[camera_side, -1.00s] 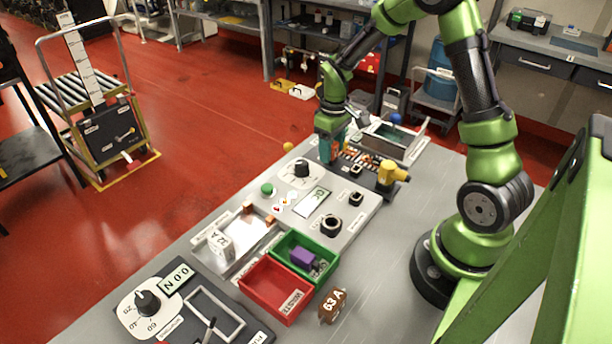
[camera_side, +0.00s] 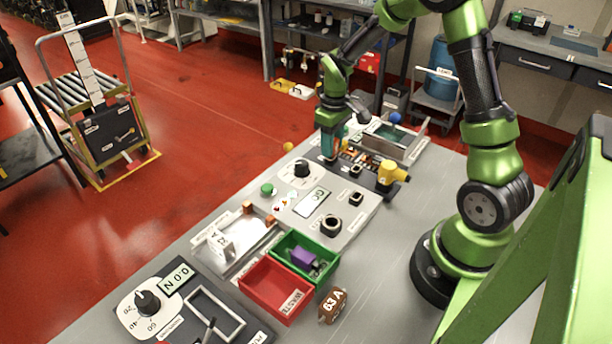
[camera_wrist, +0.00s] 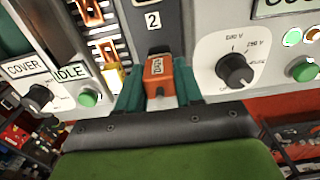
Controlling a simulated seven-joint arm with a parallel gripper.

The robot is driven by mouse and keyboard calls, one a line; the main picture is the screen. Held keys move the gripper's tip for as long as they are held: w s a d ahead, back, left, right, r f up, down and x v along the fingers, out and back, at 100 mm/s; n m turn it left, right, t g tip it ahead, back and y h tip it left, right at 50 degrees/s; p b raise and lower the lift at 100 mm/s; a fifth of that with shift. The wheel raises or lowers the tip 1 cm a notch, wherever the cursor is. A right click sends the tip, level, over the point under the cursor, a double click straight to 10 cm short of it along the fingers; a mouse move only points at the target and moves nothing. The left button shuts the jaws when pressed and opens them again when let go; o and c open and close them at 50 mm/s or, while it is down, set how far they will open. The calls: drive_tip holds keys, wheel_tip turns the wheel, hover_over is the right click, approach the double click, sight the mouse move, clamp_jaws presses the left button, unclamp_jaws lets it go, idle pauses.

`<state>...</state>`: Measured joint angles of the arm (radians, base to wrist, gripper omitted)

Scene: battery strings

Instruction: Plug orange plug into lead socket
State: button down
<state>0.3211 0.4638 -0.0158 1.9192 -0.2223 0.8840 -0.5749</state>
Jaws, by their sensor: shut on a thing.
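My gripper (camera_wrist: 159,88) has its teal fingers shut on the orange plug (camera_wrist: 157,70), one finger on each side. The plug carries a small label that I cannot read surely. A dark part sits just beyond the plug, under a plate marked 2; I cannot tell if it is the lead socket, or if the plug touches it. In the side view my gripper (camera_side: 330,150) points down over the far end of the bench, beside the rows of battery parts (camera_side: 357,160). The plug is not clear there.
A dial panel (camera_side: 283,181) stands nearer than the gripper, with a black knob (camera_side: 302,168) and a display (camera_side: 314,201). A yellow tool-like object (camera_side: 390,174) is to the right. An open grey box (camera_side: 413,150) is behind. Green (camera_side: 327,272) and red (camera_side: 256,292) bins stand in front.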

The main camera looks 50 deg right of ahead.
drive_tip(key=shift+r, duration=0.9)
drive_tip(key=shift+r, duration=2.55)
drive_tip(key=shift+w+a+r, duration=0.15)
drive_tip(key=shift+a+r, duration=0.05)
drive_tip(key=shift+r, duration=0.05)
drive_tip(key=s+a+r, duration=0.1)
drive_tip(key=s+a, duration=0.8)
drive_tip(key=s, duration=0.4)
drive_tip(key=shift+s+r, duration=0.15)
drive_tip(key=shift+r, duration=0.2)
drive_tip(key=shift+f, duration=0.15)
